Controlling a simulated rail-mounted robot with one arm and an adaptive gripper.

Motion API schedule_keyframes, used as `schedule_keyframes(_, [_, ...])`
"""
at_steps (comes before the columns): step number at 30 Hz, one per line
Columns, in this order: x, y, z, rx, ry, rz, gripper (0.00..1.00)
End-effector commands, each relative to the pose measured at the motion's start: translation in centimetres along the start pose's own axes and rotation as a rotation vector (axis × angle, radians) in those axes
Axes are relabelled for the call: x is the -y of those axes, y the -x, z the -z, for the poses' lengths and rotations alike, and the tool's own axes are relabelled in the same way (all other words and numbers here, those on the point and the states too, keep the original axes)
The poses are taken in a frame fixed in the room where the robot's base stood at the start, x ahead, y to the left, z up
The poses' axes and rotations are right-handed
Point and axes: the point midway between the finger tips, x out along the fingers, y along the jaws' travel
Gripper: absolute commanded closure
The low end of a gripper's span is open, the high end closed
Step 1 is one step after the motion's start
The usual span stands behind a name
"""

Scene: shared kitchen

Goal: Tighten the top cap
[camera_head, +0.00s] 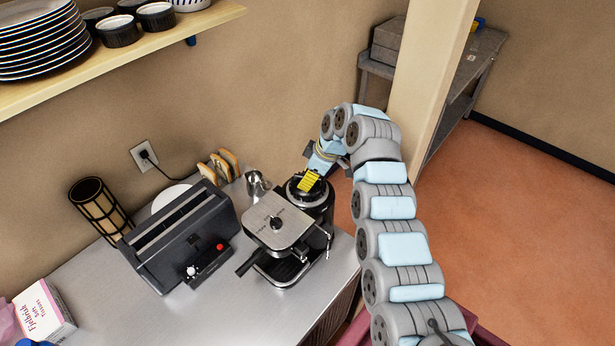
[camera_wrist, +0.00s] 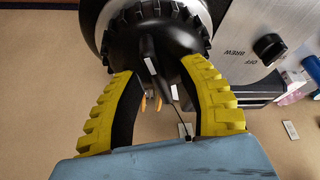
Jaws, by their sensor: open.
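The black round top cap (camera_wrist: 192,35) with a ribbed edge sits on the espresso machine (camera_head: 283,222). It also shows in the head view (camera_head: 301,187) at the machine's back, partly hidden by my gripper. My gripper (camera_head: 310,180) is at the cap, with a yellow finger over it. In the wrist view, my gripper (camera_wrist: 168,72) has its two yellow-padded fingers spread apart. Their tips are close to the near side of the cap, overlapping its lower edge in the picture. Nothing is held between them. I cannot tell whether the fingertips touch the cap.
A dark toaster (camera_head: 185,240) stands left of the machine. A metal jug (camera_head: 256,184) and a toast rack (camera_head: 222,165) stand behind it. A shelf (camera_head: 140,42) with plates and bowls hangs at upper left. A pale post (camera_head: 428,75) rises behind my arm. The front counter (camera_head: 225,312) is clear.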

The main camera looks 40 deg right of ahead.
Motion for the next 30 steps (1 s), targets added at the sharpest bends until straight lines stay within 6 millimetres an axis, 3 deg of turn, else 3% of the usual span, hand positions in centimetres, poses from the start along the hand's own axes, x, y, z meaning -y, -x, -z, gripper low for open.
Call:
schedule_keyframes(3, [-0.01,0.01,0.01,0.000,0.000,0.000,0.63])
schedule_keyframes(7, [-0.01,0.03,0.02,0.000,0.000,0.000,1.00])
schedule_keyframes(30, [-0.03,-0.23,0.26,-0.004,-0.093,-0.042,1.00])
